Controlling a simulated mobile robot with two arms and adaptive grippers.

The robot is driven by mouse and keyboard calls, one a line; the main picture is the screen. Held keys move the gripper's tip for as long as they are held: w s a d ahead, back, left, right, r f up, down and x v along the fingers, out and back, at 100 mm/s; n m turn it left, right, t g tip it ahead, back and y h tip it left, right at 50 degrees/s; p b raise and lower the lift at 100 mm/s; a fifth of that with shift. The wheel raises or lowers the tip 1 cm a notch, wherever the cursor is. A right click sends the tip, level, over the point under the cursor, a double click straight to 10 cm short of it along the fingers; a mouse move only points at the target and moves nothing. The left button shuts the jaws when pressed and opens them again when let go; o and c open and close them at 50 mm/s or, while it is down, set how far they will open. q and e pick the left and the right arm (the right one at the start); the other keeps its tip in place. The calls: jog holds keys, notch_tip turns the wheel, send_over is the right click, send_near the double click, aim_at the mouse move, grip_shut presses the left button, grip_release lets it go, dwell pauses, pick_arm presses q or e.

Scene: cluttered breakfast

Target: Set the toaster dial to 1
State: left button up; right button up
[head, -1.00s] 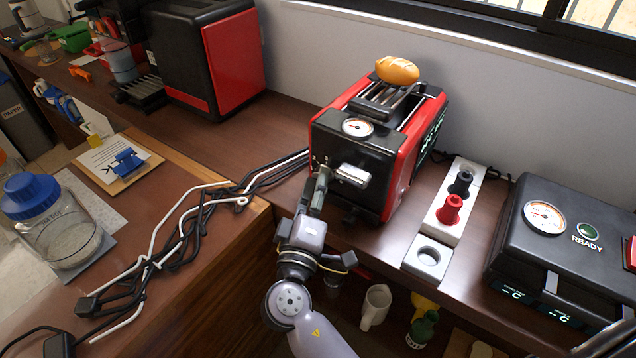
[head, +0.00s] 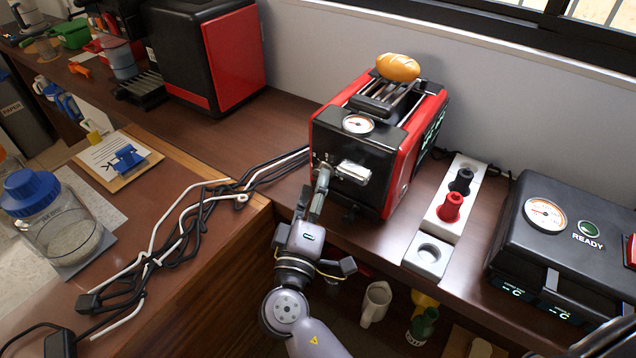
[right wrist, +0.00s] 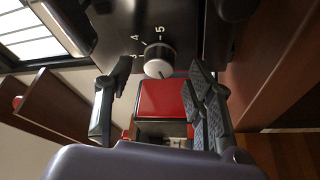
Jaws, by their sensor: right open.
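The red and black toaster (head: 338,138) stands on the counter with its front facing me. In the right wrist view its dial (right wrist: 158,60) is a small round knob with a pale face, beside printed marks including 4 and 5. I cannot tell which mark it points at. My right gripper (head: 322,182) is at the toaster's lower left front and hides the dial in the head view. In the right wrist view the open right gripper (right wrist: 160,88) has a finger on each side of the dial's line. Contact is not clear.
A bread loaf (head: 398,68) lies on top of the toaster. A pale lever (head: 353,172) sticks out beside my right gripper. Cables (head: 205,205) lie to the left. A holder strip with red and black knobs (head: 451,207) and a black appliance (head: 560,240) stand to the right.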

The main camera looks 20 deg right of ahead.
jog(key=v, duration=1)
jog(key=shift+s+a, duration=0.15)
jog(key=shift+s, duration=0.1)
